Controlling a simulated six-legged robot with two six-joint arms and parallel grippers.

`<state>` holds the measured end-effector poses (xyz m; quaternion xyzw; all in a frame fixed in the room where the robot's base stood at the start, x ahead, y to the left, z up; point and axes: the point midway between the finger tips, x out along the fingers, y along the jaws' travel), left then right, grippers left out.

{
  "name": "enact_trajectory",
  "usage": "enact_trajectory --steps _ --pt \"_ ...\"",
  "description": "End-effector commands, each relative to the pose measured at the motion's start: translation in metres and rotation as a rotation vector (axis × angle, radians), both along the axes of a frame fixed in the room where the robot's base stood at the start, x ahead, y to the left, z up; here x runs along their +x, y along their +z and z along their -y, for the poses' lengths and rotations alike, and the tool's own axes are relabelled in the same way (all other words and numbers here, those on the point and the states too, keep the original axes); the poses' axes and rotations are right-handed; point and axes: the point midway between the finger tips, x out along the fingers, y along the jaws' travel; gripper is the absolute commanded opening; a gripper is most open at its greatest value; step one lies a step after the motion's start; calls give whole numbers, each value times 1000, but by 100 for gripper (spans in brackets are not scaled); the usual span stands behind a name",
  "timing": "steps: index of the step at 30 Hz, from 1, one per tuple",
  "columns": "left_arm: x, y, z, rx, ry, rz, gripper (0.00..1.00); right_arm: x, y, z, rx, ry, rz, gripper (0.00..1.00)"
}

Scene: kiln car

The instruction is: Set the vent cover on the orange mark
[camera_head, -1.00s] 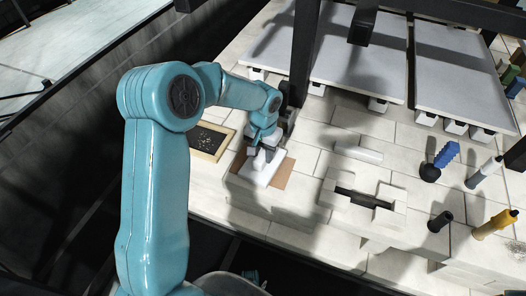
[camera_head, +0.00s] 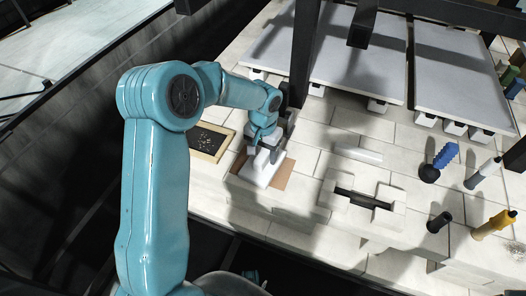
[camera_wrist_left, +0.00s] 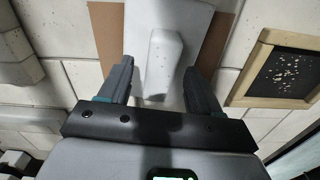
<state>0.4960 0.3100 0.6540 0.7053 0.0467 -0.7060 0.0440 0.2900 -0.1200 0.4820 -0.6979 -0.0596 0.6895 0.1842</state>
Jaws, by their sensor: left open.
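The vent cover (camera_head: 258,174) is a pale slab with a raised grip block (camera_wrist_left: 163,58) on top. It lies flat on the orange-brown mark (camera_head: 284,174), which shows along both sides of it. The mark also shows in the left wrist view (camera_wrist_left: 113,32) on both sides of the cover. My left gripper (camera_wrist_left: 158,84) is open, with one finger on each side of the near end of the grip block and gaps visible between. In the head view my left gripper (camera_head: 265,148) hangs over the cover. The right gripper is not in view.
A wooden-framed dark tray (camera_head: 210,141) lies left of the cover. A slotted pale block (camera_head: 362,201) and a pale bar (camera_head: 358,149) are to the right. A blue-handled brush (camera_head: 445,156) and a yellow tool (camera_head: 493,225) stand farther right. A dark post (camera_head: 303,55) rises behind the gripper.

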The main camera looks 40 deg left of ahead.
Motion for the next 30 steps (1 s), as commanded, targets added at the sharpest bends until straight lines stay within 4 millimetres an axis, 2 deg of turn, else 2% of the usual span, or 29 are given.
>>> enact_trajectory --steps 30 --pt "0 43 0 0 0 1 63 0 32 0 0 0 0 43"
